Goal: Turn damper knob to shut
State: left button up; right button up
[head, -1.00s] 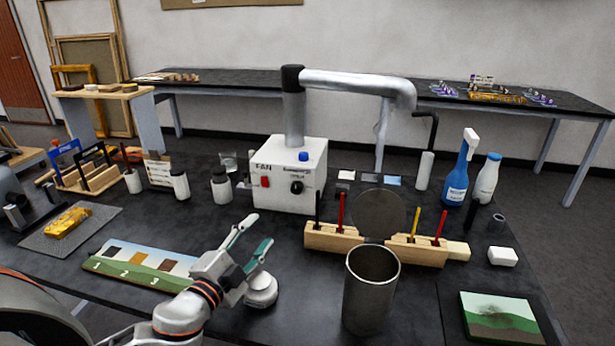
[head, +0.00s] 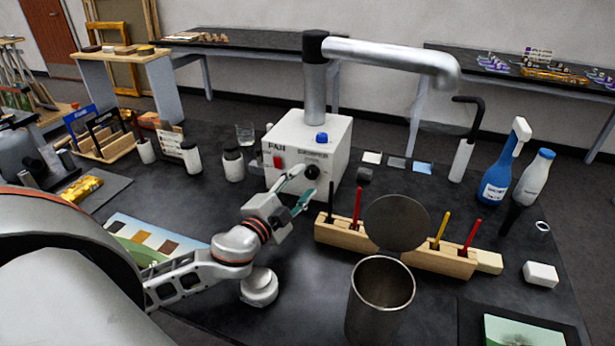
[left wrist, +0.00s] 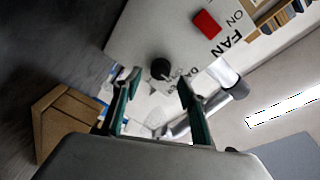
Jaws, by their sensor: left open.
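The white fan box (head: 334,146) stands in the middle of the table, with a red switch (head: 278,161), a blue button (head: 321,137) and a black damper knob (head: 312,172) on its front. My left gripper (head: 299,190) is open and empty just in front of the knob, at about its height. In the left wrist view the knob (left wrist: 160,68) shows beyond the fingertips and between them, with a gap left; the red switch (left wrist: 206,24) lies above right of it. The damper label is partly hidden by a finger. My right gripper is not in view.
A wooden holder (head: 345,234) with brushes stands right of my gripper, and a metal cup (head: 381,285) stands in front of it. A round grey-white piece (head: 259,287) lies below my wrist. Jars (head: 233,163) stand left of the box. A silver duct (head: 390,56) rises from the box.

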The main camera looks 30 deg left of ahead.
aim_at(312, 173)
pick_arm(q)
jog(key=shift+w+a, duration=0.1)
jog(key=shift+w, duration=1.35)
jog(key=c, duration=1.1)
